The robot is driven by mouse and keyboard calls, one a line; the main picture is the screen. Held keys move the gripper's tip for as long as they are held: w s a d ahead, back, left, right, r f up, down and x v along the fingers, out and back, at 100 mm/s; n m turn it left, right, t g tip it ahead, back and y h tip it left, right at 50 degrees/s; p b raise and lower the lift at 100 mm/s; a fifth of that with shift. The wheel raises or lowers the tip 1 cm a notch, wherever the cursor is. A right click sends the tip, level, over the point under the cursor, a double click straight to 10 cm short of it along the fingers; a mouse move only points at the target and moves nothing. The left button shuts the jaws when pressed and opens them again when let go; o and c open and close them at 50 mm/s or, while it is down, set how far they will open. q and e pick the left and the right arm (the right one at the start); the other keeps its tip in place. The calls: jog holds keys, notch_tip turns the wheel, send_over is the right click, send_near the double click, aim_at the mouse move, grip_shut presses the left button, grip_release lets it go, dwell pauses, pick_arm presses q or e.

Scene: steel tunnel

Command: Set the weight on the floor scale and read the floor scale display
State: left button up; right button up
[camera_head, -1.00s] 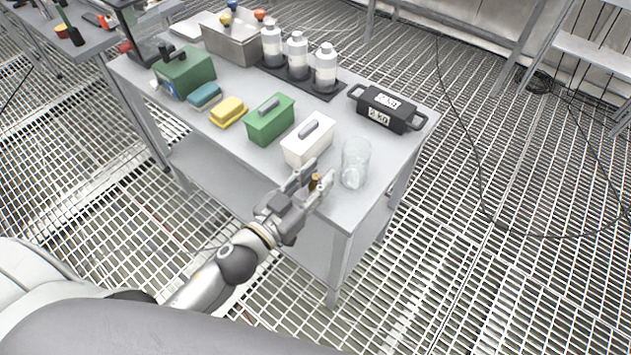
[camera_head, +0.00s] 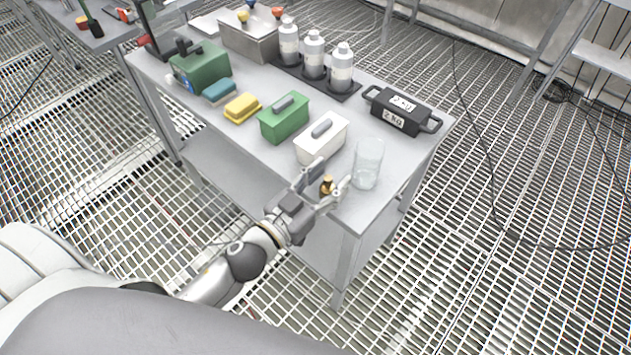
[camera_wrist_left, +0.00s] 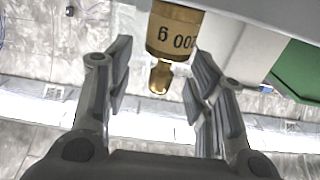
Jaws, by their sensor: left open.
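A small brass weight (camera_head: 327,186) stands upright near the front edge of the grey table. It also shows in the left wrist view (camera_wrist_left: 175,32), upside down in the picture, marked 200 g. My left gripper (camera_head: 327,183) is open, with one finger on each side of the brass weight. In the left wrist view the open fingers (camera_wrist_left: 159,88) point toward it, with gaps visible beside its knob. A black block with two handles (camera_head: 401,112), labelled 2 KG, lies at the table's right end. No floor scale or display is recognisable. My right gripper is not seen.
A clear glass beaker (camera_head: 368,164) stands just right of the left gripper. A white handled box (camera_head: 321,140) and green handled box (camera_head: 284,119) are behind it. White bottles (camera_head: 342,68) stand in a dark rack (camera_head: 318,83). Open grating floor (camera_head: 480,280) lies to the right.

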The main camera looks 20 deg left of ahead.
pick_arm(q)
jog(key=b+v, duration=0.3)
jog(key=v, duration=0.9)
jog(key=shift+r, duration=0.15)
jog(key=s+a+f+n+g+y, duration=0.1)
jog(key=s+a+f+g+y, duration=0.1)
jog(key=f, duration=1)
jog(key=s+a+f+g+y, duration=0.1)
jog(key=a+f+g, duration=0.15)
jog(key=f, duration=0.95)
jog(key=s+a+f+n+g+y, duration=0.1)
jog(key=s+f+g+y, duration=0.15)
jog(key=f, duration=0.95)
jog(key=s+f+g, duration=0.4)
jog(key=s+f, duration=0.5)
jog(key=f, duration=0.4)
jog(key=shift+a+f+g, duration=0.3)
jog(key=shift+a+g, duration=0.05)
jog(key=shift+g, duration=0.05)
jog(key=s+f+g, duration=0.1)
jog(key=s+f, duration=0.1)
jog(key=s, duration=0.2)
jog(key=s+f+g, duration=0.1)
jog(key=s+f, duration=0.1)
jog(key=s, duration=0.1)
jog(key=s+f+g, duration=0.2)
jog(key=s, duration=0.2)
jog(key=shift+s+f+y, duration=0.3)
jog(key=shift+s+y, duration=0.05)
jog(key=shift+c, duration=0.9)
